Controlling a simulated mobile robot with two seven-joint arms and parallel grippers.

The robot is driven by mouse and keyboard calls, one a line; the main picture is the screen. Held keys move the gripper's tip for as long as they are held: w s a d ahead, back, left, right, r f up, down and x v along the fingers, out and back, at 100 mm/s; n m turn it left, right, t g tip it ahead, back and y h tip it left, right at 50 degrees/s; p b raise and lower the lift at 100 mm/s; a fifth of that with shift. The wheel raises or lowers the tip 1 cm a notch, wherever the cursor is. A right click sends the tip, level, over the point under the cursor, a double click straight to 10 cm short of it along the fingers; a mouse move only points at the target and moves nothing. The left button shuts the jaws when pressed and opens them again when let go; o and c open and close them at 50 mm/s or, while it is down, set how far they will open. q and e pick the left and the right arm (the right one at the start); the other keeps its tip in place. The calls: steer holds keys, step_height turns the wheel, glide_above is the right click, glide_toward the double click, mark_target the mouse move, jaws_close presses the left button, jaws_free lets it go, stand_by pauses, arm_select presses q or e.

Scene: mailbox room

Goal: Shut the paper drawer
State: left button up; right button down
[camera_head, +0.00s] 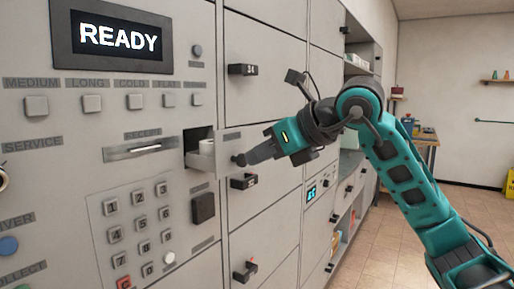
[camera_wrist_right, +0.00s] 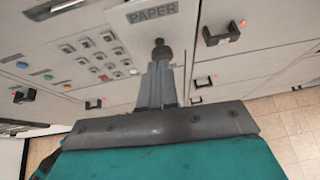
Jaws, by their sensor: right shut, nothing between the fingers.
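My left gripper is in neither view.
Left of the drawer are a READY screen (camera_head: 118,38), a receipt slot (camera_head: 140,150) and a keypad (camera_head: 140,220). Locker doors with protruding black handles (camera_head: 243,181) stand close to the right, below and above my gripper. The tiled floor (camera_head: 385,250) at right is clear.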

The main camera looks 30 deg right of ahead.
mark_target(228, 143)
steer(key=shift+w+a, duration=0.15)
steer(key=shift+w, duration=0.25)
steer(key=w+a+p, duration=0.1)
steer(key=w, duration=0.1)
steer(key=w+a+p, duration=0.1)
steer(key=w+p, duration=0.1)
steer(key=w, duration=0.1)
steer(key=w+a+p, duration=0.1)
steer(key=w, duration=0.2)
steer(key=shift+w+a+r+p, duration=0.1)
steer(key=shift+w+a+p, duration=0.15)
steer(key=shift+p, duration=0.15)
steer(key=shift+s+d, duration=0.1)
